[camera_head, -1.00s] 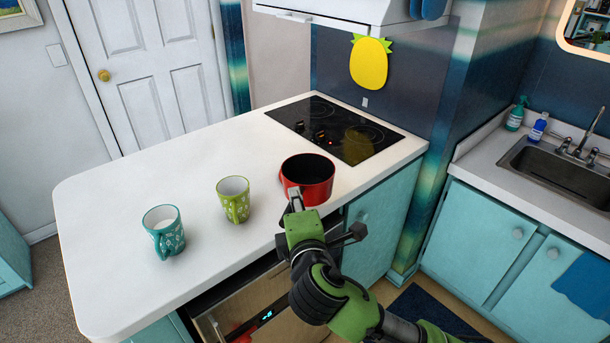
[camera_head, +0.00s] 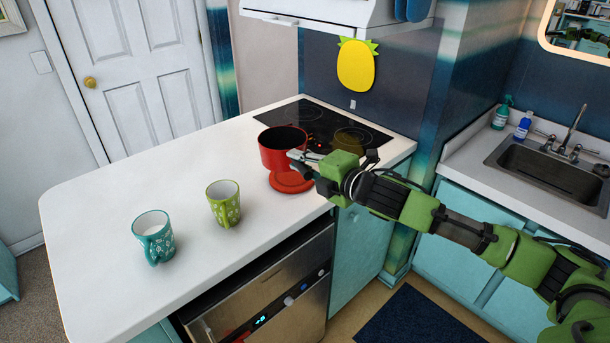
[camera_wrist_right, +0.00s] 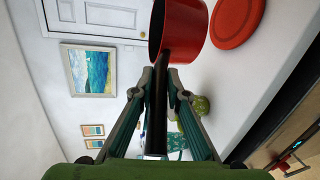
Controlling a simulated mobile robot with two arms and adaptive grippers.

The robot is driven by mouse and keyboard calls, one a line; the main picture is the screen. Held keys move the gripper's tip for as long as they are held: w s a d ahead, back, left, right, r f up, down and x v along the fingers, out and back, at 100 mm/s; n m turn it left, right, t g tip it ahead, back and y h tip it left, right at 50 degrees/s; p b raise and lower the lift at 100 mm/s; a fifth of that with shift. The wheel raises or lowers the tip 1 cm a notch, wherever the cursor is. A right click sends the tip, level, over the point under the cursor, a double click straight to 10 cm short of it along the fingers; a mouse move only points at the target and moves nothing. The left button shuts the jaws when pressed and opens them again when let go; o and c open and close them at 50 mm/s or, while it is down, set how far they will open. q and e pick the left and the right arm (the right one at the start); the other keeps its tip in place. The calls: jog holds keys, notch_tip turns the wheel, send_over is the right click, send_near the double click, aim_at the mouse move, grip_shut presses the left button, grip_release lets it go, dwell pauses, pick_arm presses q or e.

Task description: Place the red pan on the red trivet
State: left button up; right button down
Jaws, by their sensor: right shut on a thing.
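The red pan (camera_head: 283,151) is held in the air above the counter, near the cooktop's front left corner. My right gripper (camera_head: 302,157) is shut on its handle. In the right wrist view the dark handle (camera_wrist_right: 160,95) runs between the fingers to the pan (camera_wrist_right: 184,30). The red trivet (camera_head: 291,181), a flat round disc, lies on the white counter just below the pan. The pan hides the trivet's far part in the head view. The wrist view shows the trivet (camera_wrist_right: 236,20) apart from the pan. My left gripper is not in view.
A green mug (camera_head: 224,204) and a teal mug (camera_head: 154,238) stand on the counter (camera_head: 110,200) to the left. The black cooktop (camera_head: 330,125) lies behind the pan. A sink (camera_head: 550,165) is at the right.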

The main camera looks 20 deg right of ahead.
jog(key=w+d+f+p, duration=0.1)
jog(key=w+d+f, duration=0.2)
jog(key=f, duration=0.6)
jog(key=shift+w+d+p, duration=0.3)
jog(key=shift+w+p, duration=0.1)
jog(key=shift+w, duration=0.3)
jog(key=shift+f, duration=0.1)
jog(key=c, duration=2)
grip_release()
jog(key=shift+f, duration=0.15)
